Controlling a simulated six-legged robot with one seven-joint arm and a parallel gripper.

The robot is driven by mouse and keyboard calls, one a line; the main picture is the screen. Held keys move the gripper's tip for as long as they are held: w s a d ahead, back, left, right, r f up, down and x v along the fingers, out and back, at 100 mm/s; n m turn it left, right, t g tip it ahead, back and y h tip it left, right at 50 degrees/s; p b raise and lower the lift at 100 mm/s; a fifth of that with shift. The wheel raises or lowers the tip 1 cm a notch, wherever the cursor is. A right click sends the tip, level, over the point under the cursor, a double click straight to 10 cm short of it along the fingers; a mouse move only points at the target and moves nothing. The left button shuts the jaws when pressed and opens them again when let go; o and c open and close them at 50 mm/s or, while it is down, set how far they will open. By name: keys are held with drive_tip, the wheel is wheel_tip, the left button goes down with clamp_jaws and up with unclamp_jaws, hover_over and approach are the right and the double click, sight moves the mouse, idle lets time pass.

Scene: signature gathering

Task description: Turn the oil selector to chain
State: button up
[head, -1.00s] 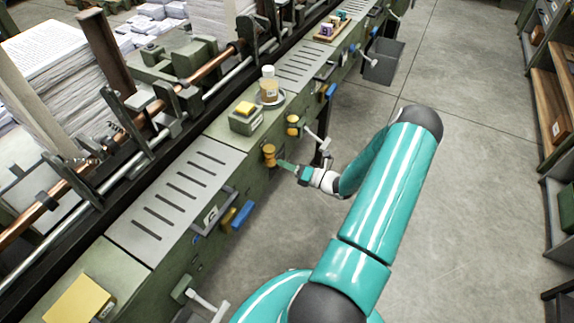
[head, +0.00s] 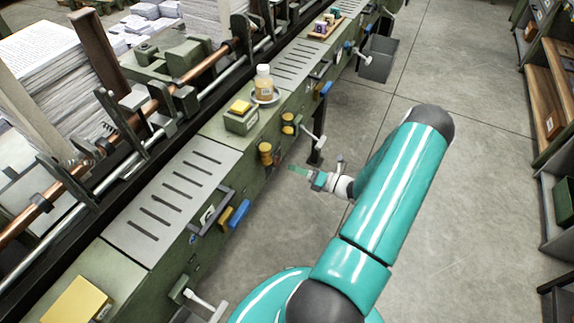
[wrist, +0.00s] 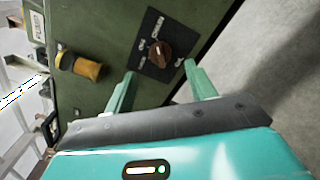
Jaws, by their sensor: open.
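The selector is a brown knob (wrist: 160,53) on a black plate (wrist: 153,26) fixed to the green machine side in the wrist view. White labels sit around the knob, too small to read surely, so I cannot tell which one it points at. My gripper (wrist: 159,70) is open, with one green finger on each side below the knob in the picture. Nothing is between the fingers, and they appear apart from the knob. In the head view my gripper (head: 296,168) stands clear of the machine side, and the selector is too small to make out.
A yellow knob (wrist: 82,68) sticks out left of the plate in the wrist view. The green machine side (head: 235,190) carries other knobs and levers. An amber bottle (head: 263,82) and a small box with a yellow top (head: 241,117) stand on it. Open floor (head: 480,180) lies right.

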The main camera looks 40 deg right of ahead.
drive_tip(key=v, duration=0.7)
drive_tip(key=shift+s, duration=0.3)
